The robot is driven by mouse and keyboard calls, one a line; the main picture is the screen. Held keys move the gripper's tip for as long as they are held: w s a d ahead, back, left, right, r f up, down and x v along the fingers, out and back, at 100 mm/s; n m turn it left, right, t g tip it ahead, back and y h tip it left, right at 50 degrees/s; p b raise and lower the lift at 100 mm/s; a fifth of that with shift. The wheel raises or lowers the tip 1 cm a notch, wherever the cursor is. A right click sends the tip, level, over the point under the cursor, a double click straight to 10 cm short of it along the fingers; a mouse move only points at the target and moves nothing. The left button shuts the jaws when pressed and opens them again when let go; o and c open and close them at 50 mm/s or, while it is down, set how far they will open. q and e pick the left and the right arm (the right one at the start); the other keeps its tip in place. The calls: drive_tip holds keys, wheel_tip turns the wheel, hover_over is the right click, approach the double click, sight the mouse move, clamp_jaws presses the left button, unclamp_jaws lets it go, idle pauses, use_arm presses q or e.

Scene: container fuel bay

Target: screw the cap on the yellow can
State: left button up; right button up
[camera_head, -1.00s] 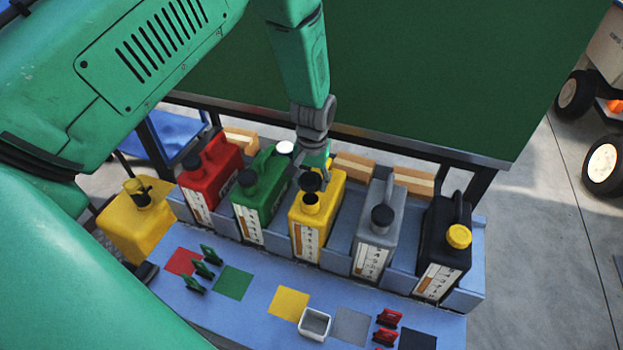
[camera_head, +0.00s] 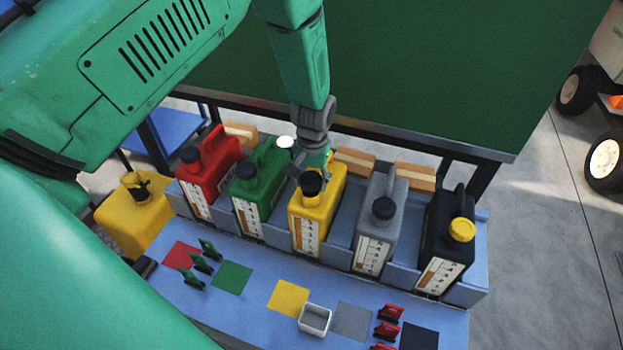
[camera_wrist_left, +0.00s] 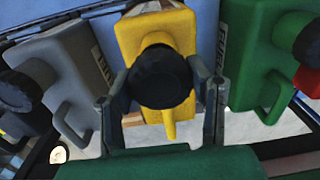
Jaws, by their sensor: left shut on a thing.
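The yellow can (camera_head: 320,219) stands upright in the middle of the row of cans on the blue bench. It also shows in the left wrist view (camera_wrist_left: 157,36). A black cap (camera_head: 311,183) sits at the mouth of the yellow can, and the neck below it shows yellow. My left gripper (camera_head: 309,172) is over the yellow can with its fingers shut on the cap. In the left wrist view the black cap (camera_wrist_left: 161,77) lies between the two fingers. I cannot tell whether its thread is engaged. My right gripper is not in view.
A red can (camera_head: 210,172), a green can (camera_head: 262,200), a grey can (camera_head: 379,229) and a black can (camera_head: 446,246) with a yellow cap stand beside it. A small white tray (camera_head: 315,320) and coloured squares lie in front. A yellow container (camera_head: 132,222) stands left.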

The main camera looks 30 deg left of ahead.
use_arm(q)
drive_tip(key=shift+f+b, duration=0.45)
drive_tip(key=shift+f, duration=0.65)
idle(0.6)
